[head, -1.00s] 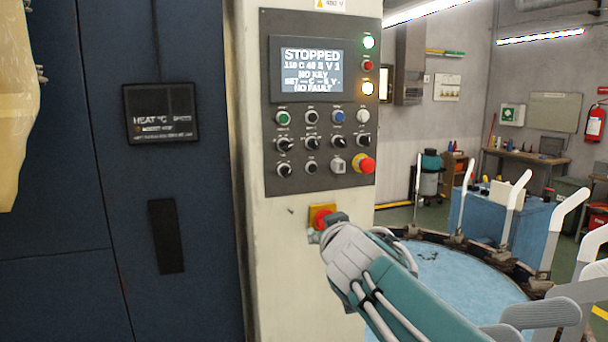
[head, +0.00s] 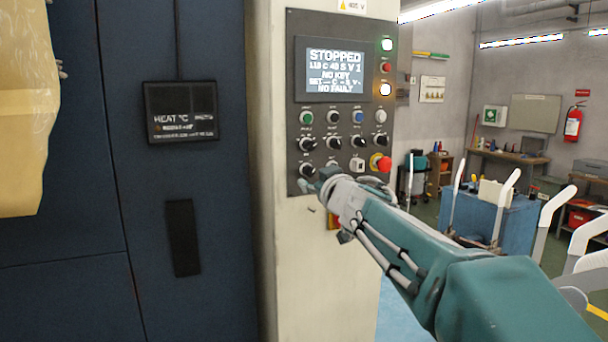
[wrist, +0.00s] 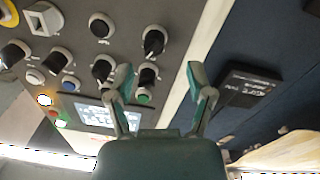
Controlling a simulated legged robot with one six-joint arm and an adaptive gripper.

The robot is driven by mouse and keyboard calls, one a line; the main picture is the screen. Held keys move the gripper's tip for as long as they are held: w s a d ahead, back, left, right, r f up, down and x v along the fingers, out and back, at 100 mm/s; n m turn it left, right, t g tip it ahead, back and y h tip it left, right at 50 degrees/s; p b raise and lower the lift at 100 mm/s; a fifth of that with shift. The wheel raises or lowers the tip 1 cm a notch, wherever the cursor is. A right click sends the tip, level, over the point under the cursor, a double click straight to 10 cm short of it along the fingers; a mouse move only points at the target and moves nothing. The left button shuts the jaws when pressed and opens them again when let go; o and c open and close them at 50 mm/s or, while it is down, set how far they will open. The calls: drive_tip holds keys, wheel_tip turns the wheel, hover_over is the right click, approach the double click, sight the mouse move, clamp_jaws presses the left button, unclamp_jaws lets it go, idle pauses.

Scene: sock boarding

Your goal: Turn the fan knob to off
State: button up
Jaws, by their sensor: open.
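The control panel (head: 291,60) carries several black knobs, and their labels are too small to read, so I cannot tell which is the fan knob. In the head view my gripper (head: 312,184) is at the panel's lower left, by the bottom-left knob (head: 306,170), partly covering it. In the wrist view, which is upside down, my gripper (wrist: 159,75) is open with nothing held. The middle-row left knob (wrist: 147,75) shows between its fingers, and the bottom-left knob (wrist: 154,40) shows beyond the fingertips. Contact cannot be told.
A red emergency button (head: 381,164) and a white square switch (head: 357,165) share the bottom row. The screen (head: 335,70) reads STOPPED. Below the panel, a red-and-yellow switch (head: 333,222) is mostly hidden by my arm. A dark blue cabinet (head: 200,40) stands left.

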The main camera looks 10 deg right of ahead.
sight(312, 174)
drive_tip(key=w, duration=0.4)
drive_tip(key=shift+w+d, duration=0.2)
drive_tip(key=shift+w, duration=0.2)
drive_tip(key=shift+a, duration=0.35)
drive_tip(key=c, duration=0.5)
clamp_jaws()
